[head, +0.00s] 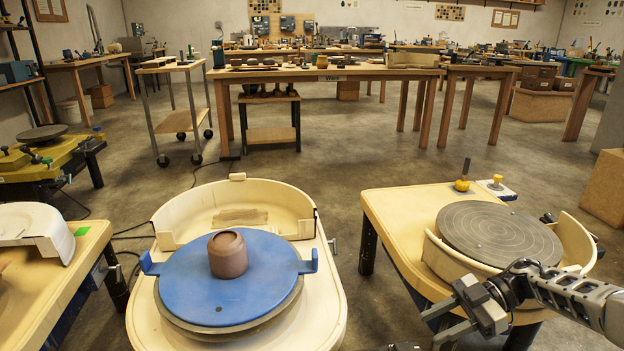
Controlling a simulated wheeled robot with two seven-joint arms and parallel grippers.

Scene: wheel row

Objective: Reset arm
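My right arm comes in from the lower right, and its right gripper (430,327) is in front of the right-hand wheel. Its two fingers point left with a gap between them, and nothing shows between them. My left gripper is not clearly in view. A brown clay pot (228,254) stands upright on a blue round bat (205,297) with two side handles. The bat lies on the middle wheel, inside its cream splash pan (300,215). The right gripper is well apart from the pot and bat.
The right-hand wheel (498,232) has a bare grey disc, with a small yellow-knobbed lever (462,184) behind it. Part of another cream wheel table (92,245) is at left. A long wooden table (325,74) stands behind. Open concrete floor lies between.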

